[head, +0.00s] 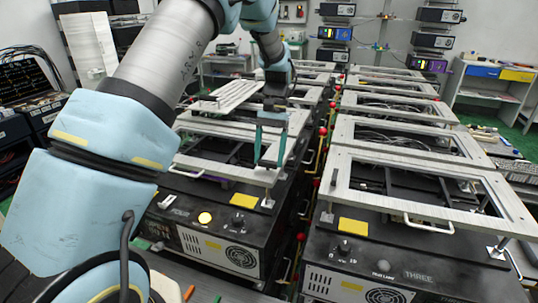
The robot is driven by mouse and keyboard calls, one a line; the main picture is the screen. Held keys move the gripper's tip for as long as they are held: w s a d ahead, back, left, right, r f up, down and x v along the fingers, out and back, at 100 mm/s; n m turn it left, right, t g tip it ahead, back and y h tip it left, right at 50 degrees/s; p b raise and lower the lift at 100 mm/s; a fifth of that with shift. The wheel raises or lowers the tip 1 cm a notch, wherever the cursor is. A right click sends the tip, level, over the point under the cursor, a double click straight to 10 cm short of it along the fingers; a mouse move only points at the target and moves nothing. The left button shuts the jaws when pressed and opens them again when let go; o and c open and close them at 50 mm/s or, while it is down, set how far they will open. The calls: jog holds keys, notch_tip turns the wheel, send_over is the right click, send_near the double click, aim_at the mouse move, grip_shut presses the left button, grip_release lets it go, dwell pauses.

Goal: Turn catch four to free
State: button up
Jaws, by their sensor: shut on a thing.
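My gripper (269,165) reaches down from the top centre with two teal fingers. It is at the front right corner of the raised pale metal frame (215,168) on the left fixture. The fingers are closed on a small part at that corner, seemingly the catch; the fingers and frame hide most of it, so I cannot tell which way it is turned. The left fixture's black box (215,240) has a lit yellow lamp (205,218), a dark knob (238,217) and a fan grille.
The right fixture (385,290), marked THREE, stands beside it with its own pale frame (430,212) and handle. More fixtures run back in two rows. A narrow gap with red-knobbed levers (301,237) lies between the rows. My arm covers the left side.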

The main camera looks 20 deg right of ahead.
jog(key=o, duration=1.4)
jog(key=b+v, duration=0.2)
jog(key=v, duration=0.8)
jog(key=shift+d+r, duration=0.1)
jog(key=shift+r, duration=0.3)
jog(key=s+a+f+n+t+h, duration=0.1)
jog(key=s+a+f+n+t, duration=0.15)
jog(key=a, duration=1.05)
jog(key=s+a+f+n+t+h, duration=0.1)
jog(key=a+f+n+h, duration=0.15)
jog(key=a, duration=1.05)
jog(key=shift+n+t+y, duration=0.25)
jog(key=shift+n+t, duration=0.55)
jog(key=shift+t, duration=0.05)
jog(key=s+a, duration=0.2)
jog(key=s+a+f, duration=0.1)
jog(key=s+a, duration=0.2)
jog(key=s+a+f, duration=0.1)
jog(key=s+a, duration=0.1)
jog(key=s, duration=0.1)
jog(key=shift+s+a+f, duration=0.1)
jog(key=shift+s+a, duration=0.05)
